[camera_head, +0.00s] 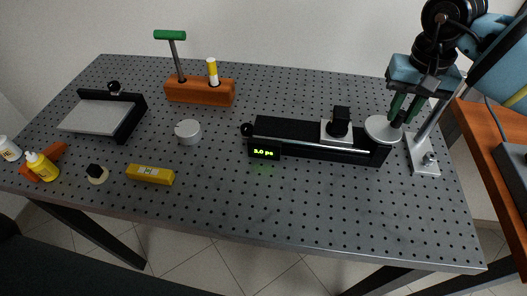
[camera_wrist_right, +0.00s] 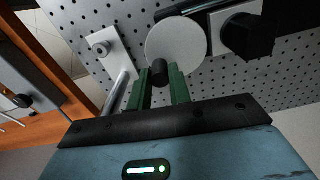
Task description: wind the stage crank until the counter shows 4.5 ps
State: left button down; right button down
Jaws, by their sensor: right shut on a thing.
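The delay stage (camera_head: 300,134) is a long black rail on the perforated table. Its green counter (camera_head: 263,153) reads what looks like 3.0 ps. A carriage with a black block (camera_head: 341,122) sits near the rail's right end. The stage crank is a pale round disc (camera_head: 381,129) at that right end, with a dark knob near its rim. My right gripper (camera_head: 402,110) comes down from above, shut on the knob. In the right wrist view the disc (camera_wrist_right: 176,42) faces me and the dark knob (camera_wrist_right: 160,70) sits between the green fingers (camera_wrist_right: 160,88). My left gripper is out of view.
A metal post on a foot (camera_head: 425,162) stands close to the right of the crank. A grey cylinder (camera_head: 188,132), a yellow level (camera_head: 150,174) and an orange tool block (camera_head: 200,91) are to the left. The table's front middle is clear.

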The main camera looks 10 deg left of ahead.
jog(key=n, duration=0.3)
jog(key=shift+w+a+f+b, duration=0.1)
jog(key=shift+w+a+b, duration=0.2)
jog(key=shift+a+b, duration=0.1)
jog(key=shift+w+n, duration=0.1)
jog(key=shift+n, duration=0.9)
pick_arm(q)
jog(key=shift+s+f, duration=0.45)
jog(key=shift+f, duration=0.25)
pick_arm(e)
jog(key=c, duration=0.6)
grip_release()
pick_arm(q)
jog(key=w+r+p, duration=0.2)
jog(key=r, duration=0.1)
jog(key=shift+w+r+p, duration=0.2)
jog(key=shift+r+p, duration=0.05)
jog(key=shift+p, duration=0.05)
pick_arm(e)
notch_tip(320, 180, up, 6)
